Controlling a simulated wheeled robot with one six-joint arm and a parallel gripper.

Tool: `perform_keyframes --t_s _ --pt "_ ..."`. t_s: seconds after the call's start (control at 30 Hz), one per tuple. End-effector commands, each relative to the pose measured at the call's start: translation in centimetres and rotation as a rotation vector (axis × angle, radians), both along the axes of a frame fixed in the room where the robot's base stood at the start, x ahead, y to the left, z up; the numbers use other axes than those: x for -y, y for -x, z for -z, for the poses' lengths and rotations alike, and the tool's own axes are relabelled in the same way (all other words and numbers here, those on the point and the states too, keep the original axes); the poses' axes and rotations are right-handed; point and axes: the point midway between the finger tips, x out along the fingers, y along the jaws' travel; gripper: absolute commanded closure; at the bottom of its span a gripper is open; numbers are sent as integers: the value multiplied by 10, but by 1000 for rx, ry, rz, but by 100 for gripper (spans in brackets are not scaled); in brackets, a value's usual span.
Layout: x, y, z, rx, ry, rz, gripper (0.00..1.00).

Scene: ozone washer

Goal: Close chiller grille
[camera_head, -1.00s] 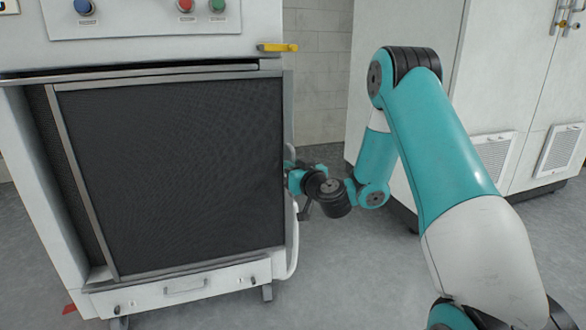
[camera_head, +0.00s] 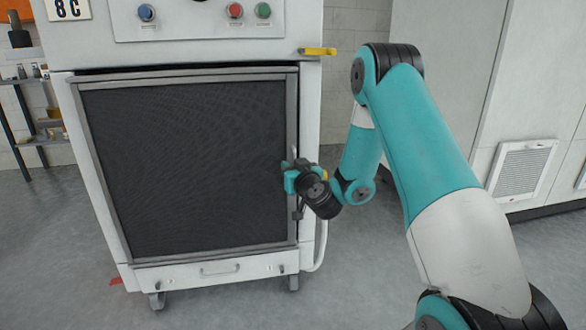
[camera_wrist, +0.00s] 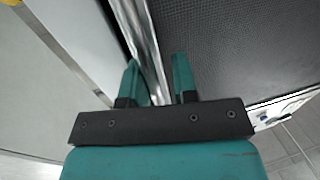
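The chiller grille (camera_head: 190,165) is a dark mesh panel in a grey metal frame on the white chiller cabinet (camera_head: 90,45). In the head view it covers the front opening and looks close to flush; a thin dark gap shows along the top. My gripper (camera_head: 290,177) is at the grille's right edge, about mid-height. In the wrist view, my gripper's two teal fingers (camera_wrist: 157,78) stand apart, with the grille's metal edge strip (camera_wrist: 150,40) running between and beyond them. The mesh (camera_wrist: 235,45) is on the right. Contact with the edge cannot be told.
A yellow handle (camera_head: 317,51) sticks out at the cabinet's upper right. A drawer-like panel (camera_head: 220,271) and casters (camera_head: 157,300) are below. A white cabinet with a vent (camera_head: 521,169) stands at the right. A shelf (camera_head: 40,140) stands at the left. The floor in front is clear.

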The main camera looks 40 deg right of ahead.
Motion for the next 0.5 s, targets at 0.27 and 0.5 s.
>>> perform_keyframes --t_s 0.27,0.5 --pt "3 1 0 0 1 6 63" --pt "2 10 4 1 1 6 63"
